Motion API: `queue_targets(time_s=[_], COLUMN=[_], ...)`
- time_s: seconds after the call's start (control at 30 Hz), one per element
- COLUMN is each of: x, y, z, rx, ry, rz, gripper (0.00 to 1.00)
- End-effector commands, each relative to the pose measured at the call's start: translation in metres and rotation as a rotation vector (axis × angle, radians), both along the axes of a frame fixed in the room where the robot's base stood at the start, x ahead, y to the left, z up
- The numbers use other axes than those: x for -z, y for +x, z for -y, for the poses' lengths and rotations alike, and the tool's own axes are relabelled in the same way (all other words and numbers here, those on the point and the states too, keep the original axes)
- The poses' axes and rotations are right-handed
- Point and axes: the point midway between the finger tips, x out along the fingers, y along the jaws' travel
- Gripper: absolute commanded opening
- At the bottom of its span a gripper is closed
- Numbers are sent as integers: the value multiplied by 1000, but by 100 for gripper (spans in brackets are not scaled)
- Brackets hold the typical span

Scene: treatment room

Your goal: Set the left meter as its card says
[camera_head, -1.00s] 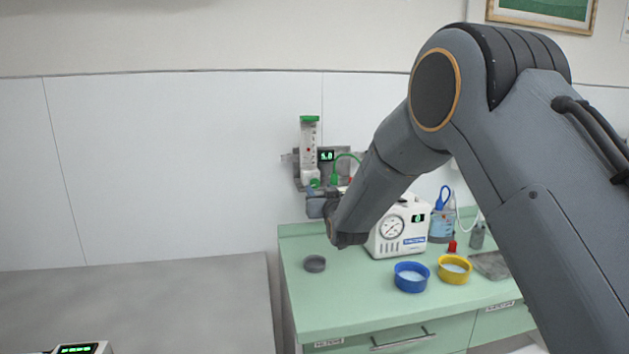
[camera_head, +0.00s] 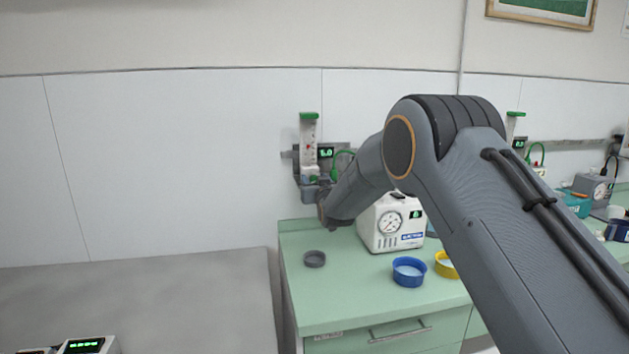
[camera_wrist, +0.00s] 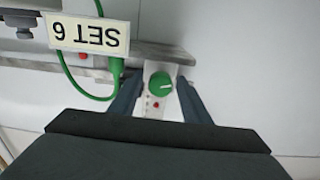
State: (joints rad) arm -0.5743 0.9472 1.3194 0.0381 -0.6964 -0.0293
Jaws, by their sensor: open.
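The left meter (camera_head: 309,145) is on the wall rail in the head view, a clear upright tube with a green cap. Its small green display (camera_head: 326,153) seems to read 5.0. In the wrist view its green knob (camera_wrist: 160,84), with a pale pointer mark, lies between my two fingers. My gripper (camera_wrist: 158,100) is open around the knob; I cannot tell whether a finger touches it. It also shows in the head view (camera_head: 312,192), at the meter's lower end. The card (camera_wrist: 89,35) appears upside down in the wrist view and seems to read SET 6.
A green hose (camera_wrist: 85,88) curves beside my finger. Another meter (camera_head: 511,128) is further right.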

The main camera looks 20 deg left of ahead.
Motion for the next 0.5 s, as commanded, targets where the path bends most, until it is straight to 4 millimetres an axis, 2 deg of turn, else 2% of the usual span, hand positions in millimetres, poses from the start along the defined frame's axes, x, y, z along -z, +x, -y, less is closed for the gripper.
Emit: queue_targets(time_s=[0.07, 0.27, 0.5], x=[0, 0, 0], y=[0, 0, 0], z=[0, 0, 0], rx=[0, 0, 0], ry=[0, 0, -16], rz=[0, 0, 10], gripper=[40, 6, 4])
